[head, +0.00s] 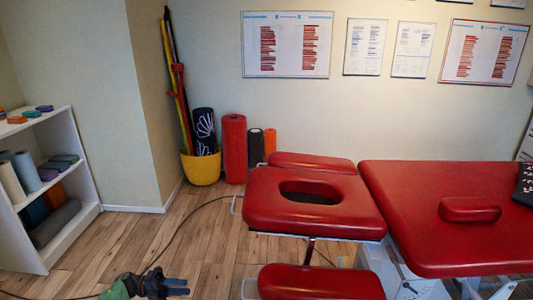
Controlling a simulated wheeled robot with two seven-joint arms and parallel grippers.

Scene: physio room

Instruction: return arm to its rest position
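My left gripper (178,287) shows at the bottom edge of the head view, left of the middle. It is low over the wood floor, small and dark, with its fingers pointing right. The fingers look close together, but I cannot tell whether they are open or shut. I see nothing held in it. Most of my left arm is outside the picture. My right arm and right gripper are not in view.
A red treatment table (430,205) with a face-hole headrest (270,203) and a lower armrest (320,284) fills the right. A white shelf (72,225) stands left. A yellow bucket (202,167) and rolls stand by the wall. A dark cable crosses the otherwise clear floor (200,240).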

